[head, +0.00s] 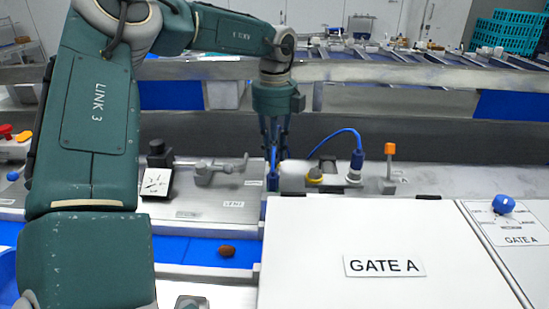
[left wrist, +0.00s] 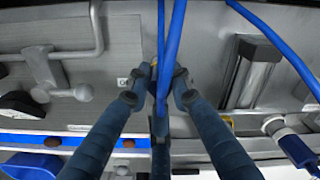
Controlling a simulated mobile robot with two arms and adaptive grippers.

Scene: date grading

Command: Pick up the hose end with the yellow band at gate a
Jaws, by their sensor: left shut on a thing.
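My left gripper (head: 274,160) reaches down behind the white GATE A cover (head: 375,240). In the left wrist view its fingers (left wrist: 160,88) are closed around a blue hose (left wrist: 166,60). A small brassy piece shows by the fingertips there; I cannot tell whether it is the hose's yellow band. In the head view a second blue hose (head: 338,134) arches to a blue connector (head: 356,161) on a fitting right of the gripper. A yellow ring (head: 315,179) sits by a pale cylinder (head: 292,176) beside the gripper. My right gripper is out of view.
A dial gauge (head: 155,183) and a grey lever (head: 220,168) stand left of the gripper. An orange-capped post (head: 390,150) stands right. A blue knob (head: 503,204) is on the GATE A panel. A brown date (head: 227,250) lies on the blue belt (head: 190,248).

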